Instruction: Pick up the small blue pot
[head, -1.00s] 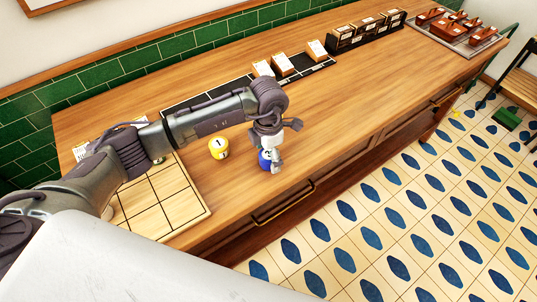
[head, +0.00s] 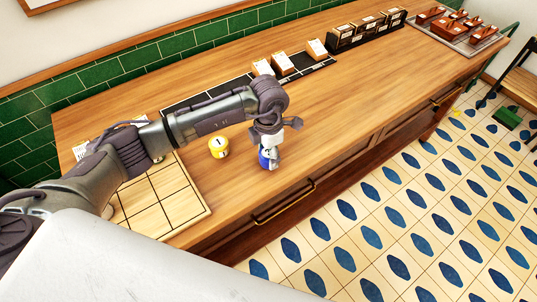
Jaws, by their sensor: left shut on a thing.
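The small blue pot (head: 264,161) stands near the front edge of the wooden counter, partly covered by my gripper. My left gripper (head: 270,152) reaches down over it from above and is shut on it. The pot appears upright and at or very close to the counter top; I cannot tell whether it is clear of the wood. My right gripper is not in view.
A yellow pot (head: 218,147) marked 1 stands just left of the blue pot. A wooden grid board (head: 190,207) lies to the left. The counter (head: 370,95) is clear to the right.

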